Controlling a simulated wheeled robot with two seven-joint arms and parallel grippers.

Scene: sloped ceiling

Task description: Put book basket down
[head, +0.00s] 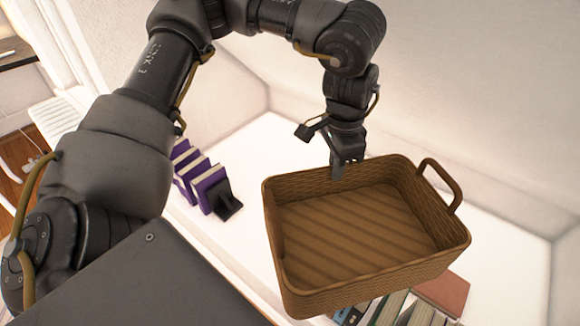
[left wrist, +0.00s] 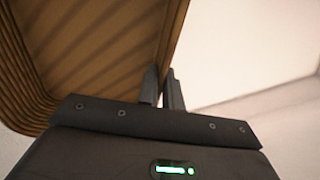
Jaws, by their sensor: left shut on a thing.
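The book basket (head: 372,283) is a brown woven, rectangular, empty basket with a loop handle on its right end in the head view. The left wrist view shows the basket's wall (left wrist: 120,45) between the two fingers (left wrist: 163,90). The basket appears held above the white surface (head: 500,270), slightly tilted in the picture. Its underside and the gap below it are hidden. My right gripper is not in view.
Purple books (head: 200,178) stand against a black bookend (head: 226,202) left of the basket. More upright books (head: 392,308) and a reddish-brown book (head: 443,292) show below the basket's near right edge. White walls (head: 480,90) close in behind. Bare white surface lies at the right.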

